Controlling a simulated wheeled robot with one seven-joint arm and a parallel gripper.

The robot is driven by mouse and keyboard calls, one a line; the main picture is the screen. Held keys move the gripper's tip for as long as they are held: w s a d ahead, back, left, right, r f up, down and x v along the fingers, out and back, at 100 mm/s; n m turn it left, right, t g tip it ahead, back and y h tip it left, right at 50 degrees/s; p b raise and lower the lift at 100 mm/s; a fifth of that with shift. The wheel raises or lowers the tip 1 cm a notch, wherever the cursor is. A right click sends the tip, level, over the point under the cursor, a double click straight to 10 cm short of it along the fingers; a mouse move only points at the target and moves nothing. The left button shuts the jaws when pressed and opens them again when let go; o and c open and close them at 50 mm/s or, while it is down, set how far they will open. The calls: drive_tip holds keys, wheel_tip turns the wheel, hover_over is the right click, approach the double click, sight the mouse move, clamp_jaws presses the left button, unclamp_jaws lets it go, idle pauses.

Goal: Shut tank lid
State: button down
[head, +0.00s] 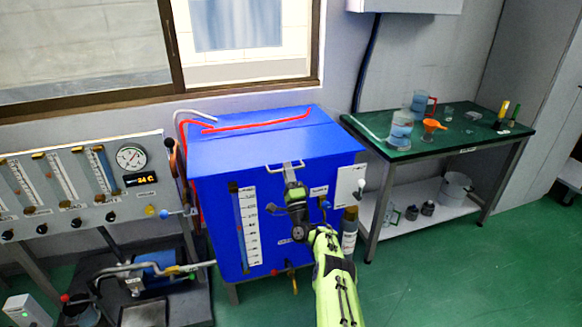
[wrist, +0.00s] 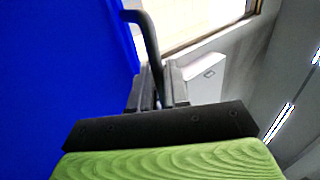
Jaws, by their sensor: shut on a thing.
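The blue tank (head: 215,215) stands in the middle of the head view, with a level scale on its front. Its blue lid (head: 250,150) lies about flat across the top; I cannot tell whether a small gap is left at the front edge. A metal handle (head: 272,169) sits at the lid's front edge. My gripper (head: 291,174) is at this handle, shut on it. In the wrist view the dark handle bar (wrist: 147,35) runs down between the fingers of my gripper (wrist: 158,85), beside a blue surface. The fingers hide part of the handle.
A green-topped table (head: 460,145) with beakers and an orange funnel stands right of the tank. A gauge panel (head: 80,185) and a pump (head: 150,275) are at the left. Red tubing (head: 260,122) lies on the tank top. Green floor (head: 440,270) is clear at the right.

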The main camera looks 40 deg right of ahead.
drive_tip(key=shift+w+f, duration=0.1)
idle(0.3)
drive_tip(key=c, duration=1.5)
unclamp_jaws()
drive_tip(key=shift+o, duration=1.2)
drive_tip(key=shift+w+d+f, duration=0.1)
drive_tip(key=shift+w+f, duration=0.15)
drive_tip(key=shift+w, duration=0.05)
drive_tip(key=shift+s+r, duration=0.1)
